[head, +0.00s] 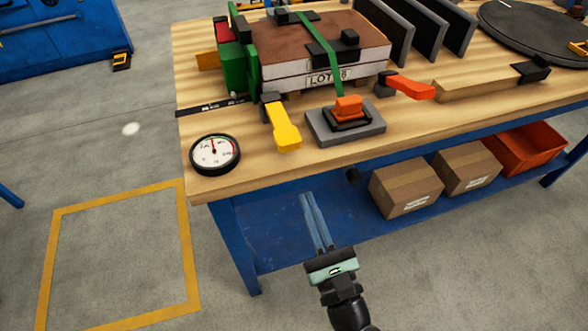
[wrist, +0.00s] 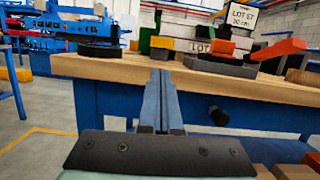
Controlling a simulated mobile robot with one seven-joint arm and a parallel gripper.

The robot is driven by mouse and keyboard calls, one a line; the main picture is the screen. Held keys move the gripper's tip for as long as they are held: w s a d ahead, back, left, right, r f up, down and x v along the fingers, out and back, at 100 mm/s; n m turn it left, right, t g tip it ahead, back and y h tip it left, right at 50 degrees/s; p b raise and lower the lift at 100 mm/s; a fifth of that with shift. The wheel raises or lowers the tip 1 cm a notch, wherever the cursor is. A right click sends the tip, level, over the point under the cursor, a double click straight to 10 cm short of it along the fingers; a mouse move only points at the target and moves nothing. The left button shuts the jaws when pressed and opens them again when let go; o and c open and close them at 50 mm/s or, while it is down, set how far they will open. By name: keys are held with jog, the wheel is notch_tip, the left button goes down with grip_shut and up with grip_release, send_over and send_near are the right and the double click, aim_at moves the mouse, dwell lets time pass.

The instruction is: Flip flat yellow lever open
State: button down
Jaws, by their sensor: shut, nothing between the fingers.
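The flat yellow lever (head: 283,126) sits at the front of the workbench, just left of a grey block with an orange switch. It points toward the front edge from a dark pivot with a grey part. In the wrist view the yellow lever (wrist: 162,43) shows above the bench edge, just beyond my fingertips. My gripper (head: 314,213) is in front of the bench, apart from the lever and nearer to me. Its two long blue-grey fingers are together with nothing between them. In the wrist view my gripper (wrist: 160,78) points at the bench's front edge.
An orange rocker switch (head: 348,107) and an orange lever (head: 410,87) lie right of the yellow lever. A round gauge (head: 215,154) is left. A strapped panel stack (head: 320,50) stands behind. Floor at left is clear.

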aim_at(294, 167)
jog(key=shift+s+d+f+m, duration=0.2)
jog(key=shift+f+m, duration=0.15)
jog(key=shift+m, duration=0.05)
jog(key=x, duration=1)
jog(key=shift+r, duration=0.15)
